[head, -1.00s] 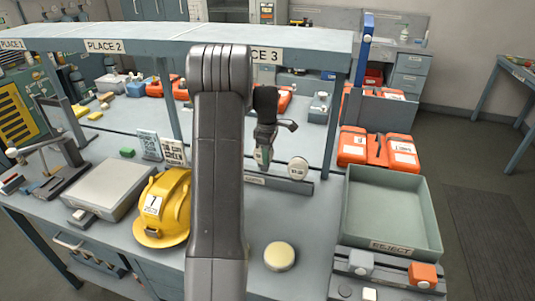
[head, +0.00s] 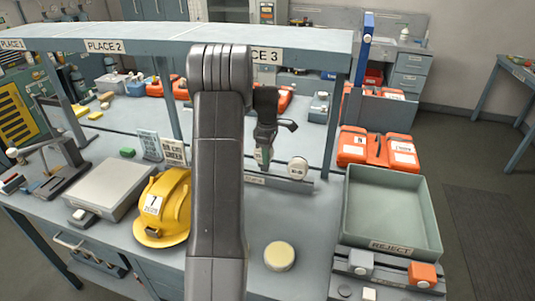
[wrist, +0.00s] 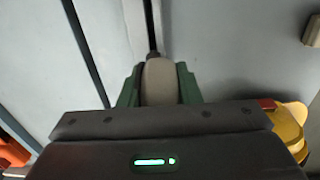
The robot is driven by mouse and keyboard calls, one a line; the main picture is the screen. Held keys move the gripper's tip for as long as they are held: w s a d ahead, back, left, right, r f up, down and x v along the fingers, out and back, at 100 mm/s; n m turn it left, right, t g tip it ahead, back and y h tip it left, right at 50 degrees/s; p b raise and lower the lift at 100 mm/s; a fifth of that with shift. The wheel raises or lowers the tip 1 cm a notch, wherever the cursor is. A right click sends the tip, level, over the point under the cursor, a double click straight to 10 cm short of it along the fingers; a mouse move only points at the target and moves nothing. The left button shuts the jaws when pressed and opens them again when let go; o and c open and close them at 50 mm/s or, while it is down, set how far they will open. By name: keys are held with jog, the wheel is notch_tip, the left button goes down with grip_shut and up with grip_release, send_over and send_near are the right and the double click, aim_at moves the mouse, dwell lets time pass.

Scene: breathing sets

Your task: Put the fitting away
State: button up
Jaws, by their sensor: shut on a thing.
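My gripper (head: 264,156) is over the bench below the shelf, partly behind my own arm in the head view. In the wrist view its green fingers (wrist: 160,88) are shut on a pale, rounded piece, which I take to be the fitting (wrist: 160,79). The fitting has a dark tip, and a thin dark line runs on from it towards the top of the picture. I cannot tell whether that line belongs to it. In the head view I cannot make out the fitting clearly. A grey-green tray marked REJECT (head: 389,247) stands at the bench's right.
The shelf (head: 290,38) carries PLACE labels. A low rail with a round white disc (head: 298,168) is beside my gripper. A yellow helmet (head: 165,207), a flat grey plate (head: 112,185), a cream round button (head: 279,257) and orange cases (head: 378,149) stand around. Some bench between is clear.

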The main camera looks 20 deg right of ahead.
aim_at(268, 168)
jog(key=shift+f+b, duration=1.1)
jog(key=shift+f, duration=0.8)
jog(key=o, duration=1)
notch_tip(268, 168, up, 14)
jog(key=shift+s+f+b, duration=0.1)
jog(key=shift+b, duration=0.65)
jog(key=shift+f, duration=0.1)
notch_tip(268, 168, down, 13)
jog(key=shift+f+p, duration=0.1)
jog(key=shift+p, duration=0.7)
jog(key=shift+r, duration=0.3)
